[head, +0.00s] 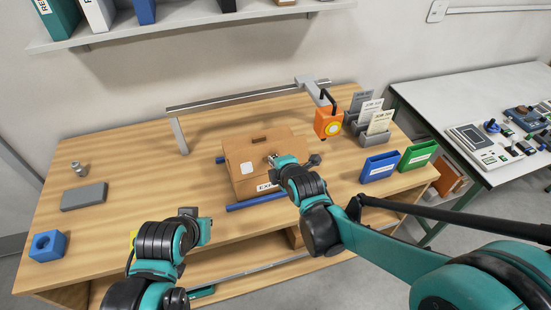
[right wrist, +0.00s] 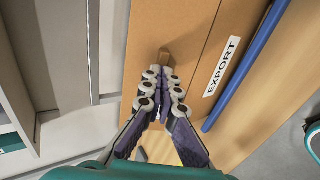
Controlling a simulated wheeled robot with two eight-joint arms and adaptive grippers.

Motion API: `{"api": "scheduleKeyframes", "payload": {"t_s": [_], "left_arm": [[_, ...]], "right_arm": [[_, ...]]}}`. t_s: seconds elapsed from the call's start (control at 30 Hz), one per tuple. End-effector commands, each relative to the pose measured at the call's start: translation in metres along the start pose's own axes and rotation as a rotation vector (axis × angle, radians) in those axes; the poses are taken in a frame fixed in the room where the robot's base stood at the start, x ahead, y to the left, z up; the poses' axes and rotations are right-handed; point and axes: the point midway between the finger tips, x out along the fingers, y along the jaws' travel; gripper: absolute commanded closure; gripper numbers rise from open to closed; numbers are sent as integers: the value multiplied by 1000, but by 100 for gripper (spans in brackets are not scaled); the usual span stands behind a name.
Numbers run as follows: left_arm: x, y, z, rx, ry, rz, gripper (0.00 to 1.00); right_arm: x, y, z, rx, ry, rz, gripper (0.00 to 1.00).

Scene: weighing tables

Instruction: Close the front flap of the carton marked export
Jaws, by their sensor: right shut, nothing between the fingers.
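The brown carton (head: 236,152) stands mid-table, with a white EXPORT label on its front, which also shows in the right wrist view (right wrist: 222,66). A dark slot and a white sticker show on its upper brown panels. My right gripper (head: 274,159) is over the carton, its fingers shut and empty. In the right wrist view the closed fingertips (right wrist: 166,72) lie over a brown panel beside the EXPORT face. I cannot tell whether they touch it, nor how the front flap lies; the arm hides part of it. My left gripper (head: 198,220) is near the front edge; its fingers are unclear.
A blue rail (head: 256,201) runs before the carton. An orange device (head: 328,122), grey card holder (head: 372,132) and blue (head: 379,167) and green (head: 418,155) bins stand right. A grey slab (head: 84,197) and blue block (head: 47,246) lie left. A metal frame (head: 240,96) stands behind.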

Motion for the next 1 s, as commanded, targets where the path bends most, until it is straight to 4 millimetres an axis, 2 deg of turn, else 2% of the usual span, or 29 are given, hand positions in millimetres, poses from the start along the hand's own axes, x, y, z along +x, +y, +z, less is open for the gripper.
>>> {"api": "scheduleKeyframes", "payload": {"t_s": [0.03,0.1,0.4,1.0], "left_arm": [[-11,0,-8,0,0,0,100],[-17,0,-12,0,0,0,100],[-35,0,-25,0,0,0,100],[-45,0,-32,0,0,0,100]], "right_arm": [[0,10,0,0,0,-45,100],[4,12,0,1,0,-112,100],[24,21,0,0,0,-398,100],[60,24,0,0,0,-891,100]]}}
